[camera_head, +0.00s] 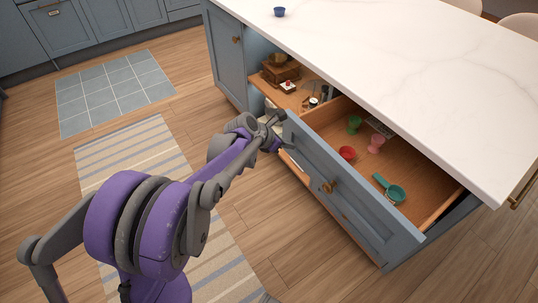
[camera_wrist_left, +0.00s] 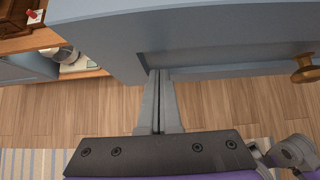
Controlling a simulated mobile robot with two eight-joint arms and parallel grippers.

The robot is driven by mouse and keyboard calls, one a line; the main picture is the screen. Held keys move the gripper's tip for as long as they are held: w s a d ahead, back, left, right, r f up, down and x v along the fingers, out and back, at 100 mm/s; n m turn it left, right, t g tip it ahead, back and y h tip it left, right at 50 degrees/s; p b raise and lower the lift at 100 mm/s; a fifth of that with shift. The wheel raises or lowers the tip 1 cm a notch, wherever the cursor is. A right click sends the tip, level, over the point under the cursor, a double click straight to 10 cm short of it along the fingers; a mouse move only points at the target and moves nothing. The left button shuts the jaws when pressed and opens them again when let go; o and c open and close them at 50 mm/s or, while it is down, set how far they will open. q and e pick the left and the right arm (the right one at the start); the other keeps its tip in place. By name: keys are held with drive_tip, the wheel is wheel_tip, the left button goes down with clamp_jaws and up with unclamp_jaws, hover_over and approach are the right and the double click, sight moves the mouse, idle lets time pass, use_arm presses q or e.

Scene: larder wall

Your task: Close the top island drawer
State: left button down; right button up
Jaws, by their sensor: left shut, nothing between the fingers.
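The top island drawer (camera_head: 345,193) is pulled out from the island, with a blue-grey front and a brass knob (camera_head: 328,187). Inside it lie a green cup, a red bowl (camera_head: 347,153), a pink cup and a teal scoop (camera_head: 391,190). My left gripper (camera_head: 278,117) is shut and empty at the left end of the drawer front. In the left wrist view, its closed fingers (camera_wrist_left: 158,75) point at the drawer front's face (camera_wrist_left: 200,40), near its left end. I cannot tell whether they touch it. The knob (camera_wrist_left: 304,68) is to their right. My right gripper is not in view.
The white island top (camera_head: 400,70) overhangs the drawer and carries a small blue bowl (camera_head: 279,11). Left of the drawer, an open compartment holds a wooden box (camera_head: 281,74) and small items on a shelf. Striped (camera_head: 135,145) and blue-grey (camera_head: 115,88) rugs lie on the wood floor.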

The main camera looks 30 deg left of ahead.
use_arm(q)
hover_over(334, 133)
drive_tip(key=shift+s+a+b, duration=0.1)
drive_tip(key=shift+s+b, duration=0.25)
drive_tip(key=shift+b, duration=0.05)
drive_tip(key=shift+w, duration=0.45)
drive_tip(key=shift+r, duration=0.1)
